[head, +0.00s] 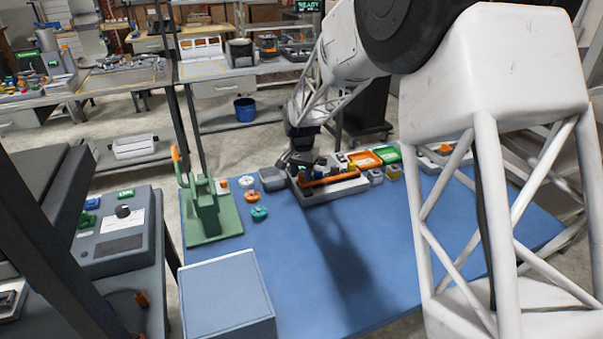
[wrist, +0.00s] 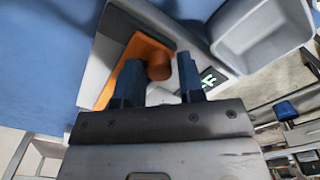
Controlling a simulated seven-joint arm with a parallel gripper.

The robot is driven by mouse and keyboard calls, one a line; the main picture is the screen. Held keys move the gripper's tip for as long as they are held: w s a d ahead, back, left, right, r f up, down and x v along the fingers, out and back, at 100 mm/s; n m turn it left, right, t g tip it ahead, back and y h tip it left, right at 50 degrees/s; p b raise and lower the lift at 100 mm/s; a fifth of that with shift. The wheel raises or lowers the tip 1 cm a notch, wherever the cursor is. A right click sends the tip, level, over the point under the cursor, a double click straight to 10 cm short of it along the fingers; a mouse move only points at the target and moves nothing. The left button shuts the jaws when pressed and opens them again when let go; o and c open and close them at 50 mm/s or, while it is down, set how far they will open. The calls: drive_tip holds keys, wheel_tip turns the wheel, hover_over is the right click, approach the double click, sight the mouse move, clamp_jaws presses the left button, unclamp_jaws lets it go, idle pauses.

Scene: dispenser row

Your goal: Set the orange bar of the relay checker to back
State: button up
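The relay checker (head: 345,188) is a light grey box at the far side of the blue table. Its orange bar (head: 328,179) runs left to right along the box in the head view. In the wrist view the orange bar (wrist: 122,68) shows with a round orange knob (wrist: 159,66) at its end. My gripper (wrist: 158,68) is open, and the knob appears between its two blue-grey fingers, with a gap on each side. I cannot tell how deep the fingers reach. In the head view my gripper (head: 298,163) is over the checker's left end.
A green lever press (head: 206,208) stands left of the checker, beside several round knobs (head: 252,197). A grey tray (head: 272,179) adjoins the checker's left end. Orange (head: 364,160) and green (head: 387,153) trays lie behind right. A blue-grey box (head: 226,300) stands front left. The middle table is clear.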

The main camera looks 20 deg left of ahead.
drive_tip(key=shift+f, duration=0.1)
drive_tip(key=shift+c, duration=0.4)
clamp_jaws()
drive_tip(key=shift+s, duration=0.1)
drive_tip(key=shift+s+d, duration=0.55)
drive_tip(key=shift+d, duration=0.1)
drive_tip(key=shift+o, duration=0.4)
unclamp_jaws()
